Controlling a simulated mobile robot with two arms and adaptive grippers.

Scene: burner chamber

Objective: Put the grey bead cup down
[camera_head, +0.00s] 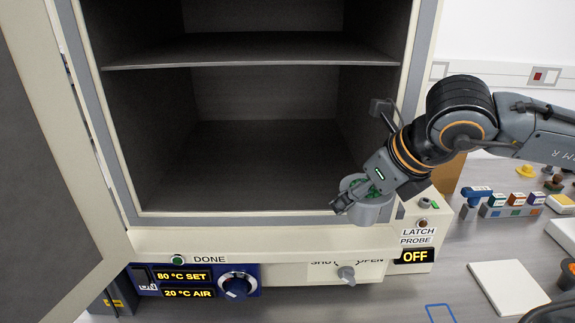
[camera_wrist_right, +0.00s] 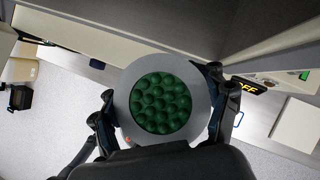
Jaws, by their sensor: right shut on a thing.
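The grey bead cup (camera_head: 373,213) is a round grey cup holding green beads. My right gripper (camera_head: 362,192) is shut on it, with the arm coming in from the right. The cup is in front of the lower right corner of the open chamber (camera_head: 225,170), near its front sill. In the right wrist view the cup (camera_wrist_right: 198,122) is seen from above, full of green beads, with the gripper's fingers (camera_wrist_right: 156,98) on either side of it. My left gripper is not in view.
The chamber door (camera_head: 30,160) stands open on the left. A shelf (camera_head: 250,50) crosses the chamber; the floor below it is bare. A control panel (camera_head: 195,282) lies under the sill. A white square pad (camera_head: 508,287) and colored blocks (camera_head: 513,200) lie on the bench at right.

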